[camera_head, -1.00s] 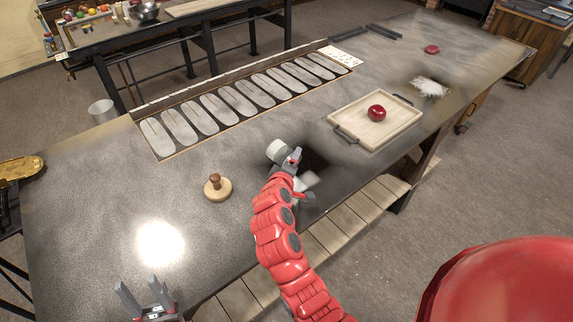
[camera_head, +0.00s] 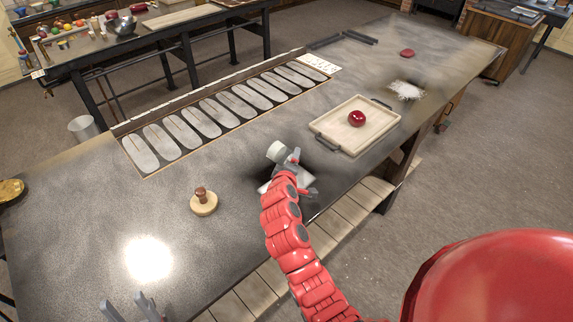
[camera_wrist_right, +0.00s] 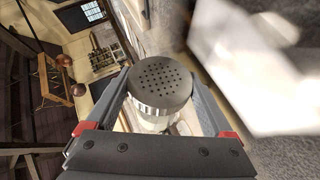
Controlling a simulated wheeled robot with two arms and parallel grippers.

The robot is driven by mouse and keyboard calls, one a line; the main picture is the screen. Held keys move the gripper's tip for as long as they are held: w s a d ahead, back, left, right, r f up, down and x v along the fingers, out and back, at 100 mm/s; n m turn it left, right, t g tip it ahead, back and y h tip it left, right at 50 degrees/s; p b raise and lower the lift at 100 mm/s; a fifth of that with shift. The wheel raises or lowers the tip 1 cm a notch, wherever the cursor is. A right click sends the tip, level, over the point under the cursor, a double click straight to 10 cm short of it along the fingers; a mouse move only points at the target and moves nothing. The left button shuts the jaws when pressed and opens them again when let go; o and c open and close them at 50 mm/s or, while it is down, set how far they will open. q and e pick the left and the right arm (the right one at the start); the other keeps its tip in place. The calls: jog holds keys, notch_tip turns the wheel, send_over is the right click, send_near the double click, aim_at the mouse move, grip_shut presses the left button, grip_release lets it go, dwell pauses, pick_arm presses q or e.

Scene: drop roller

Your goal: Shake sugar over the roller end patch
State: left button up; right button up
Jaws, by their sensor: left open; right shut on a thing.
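My right gripper (camera_head: 287,168) is shut on a shaker (camera_head: 276,151), a pale cylinder held tilted above the worktop. Its grey perforated lid shows in the right wrist view (camera_wrist_right: 160,82), between the fingers. My left gripper (camera_head: 130,310) is open and empty at the bottom left edge, partly cut off. A rough white patch (camera_head: 405,91) lies on the dark worktop beyond the tray; I cannot tell whether it is the roller end patch. A whitish shape lies beside the right gripper, partly hidden by it.
A wooden tray (camera_head: 335,140) with black handles holds a red ball (camera_head: 357,118). A flat red disc (camera_head: 407,53) lies at the far end. A wooden knobbed stamp (camera_head: 204,203) stands left of my right gripper. A framed row of several oval plates (camera_head: 218,112) runs behind.

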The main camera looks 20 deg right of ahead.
jog(key=shift+w+d+r+p, duration=0.1)
jog(key=shift+w+d+p, duration=0.4)
jog(key=shift+d, duration=1)
jog(key=shift+w+d+p, duration=0.3)
jog(key=shift+w+d, duration=0.35)
jog(key=shift+d, duration=0.8)
jog(key=shift+w+d+r+p, duration=0.1)
jog(key=shift+w+d+p, duration=0.4)
jog(key=shift+d, duration=1)
jog(key=shift+w+d+f, duration=0.15)
jog(key=shift+w+d, duration=0.1)
jog(key=shift+d, duration=0.35)
jog(key=shift+w+a+f+b, duration=0.1)
jog(key=shift+w+f+b, duration=0.05)
jog(key=shift+w+b, duration=0.2)
jog(key=shift+w+a+b, duration=0.35)
jog(key=shift+w+b, duration=0.4)
jog(key=shift+w, duration=0.1)
jog(key=w+b, duration=0.1)
jog(key=w+a+b, duration=0.1)
jog(key=w+b, duration=0.3)
jog(key=shift+a, duration=0.4)
jog(key=shift+w+a+b, duration=0.2)
jog(key=shift+w+b, duration=0.35)
jog(key=shift+w, duration=0.05)
